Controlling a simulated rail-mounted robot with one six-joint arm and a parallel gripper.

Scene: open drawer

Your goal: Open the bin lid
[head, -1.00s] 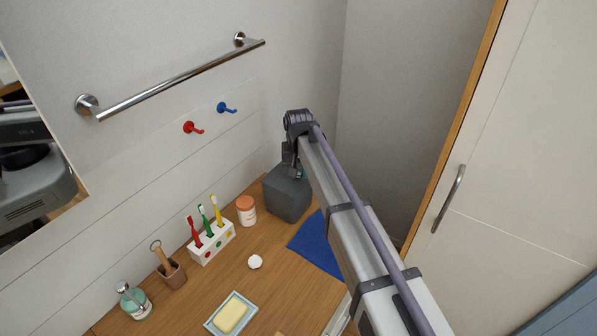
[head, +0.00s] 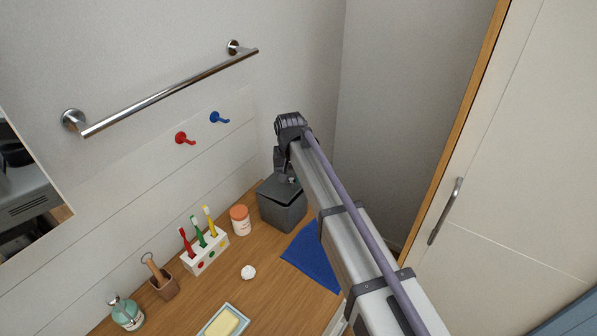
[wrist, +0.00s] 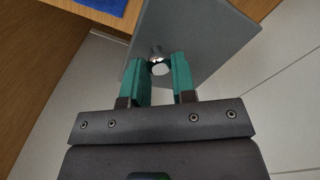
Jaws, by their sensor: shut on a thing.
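The bin (head: 283,213) is a dark grey box at the back of the wooden counter, near the wall corner. Its lid (head: 272,190) looks slightly tilted up from the box; my arm partly covers it. In the wrist view the lid (wrist: 200,35) is a flat grey panel with a small shiny round knob (wrist: 158,68). My gripper (wrist: 161,64) has teal fingers closed around the knob, one on each side. In the head view my gripper (head: 293,180) is above the bin lid, its fingertips mostly hidden.
A blue cloth (head: 312,258) lies in front of the bin. An orange-capped jar (head: 240,221) and a toothbrush holder (head: 205,255) stand to its left. A towel bar (head: 170,92) and two hooks are on the wall. A tall cabinet (head: 510,180) stands at right.

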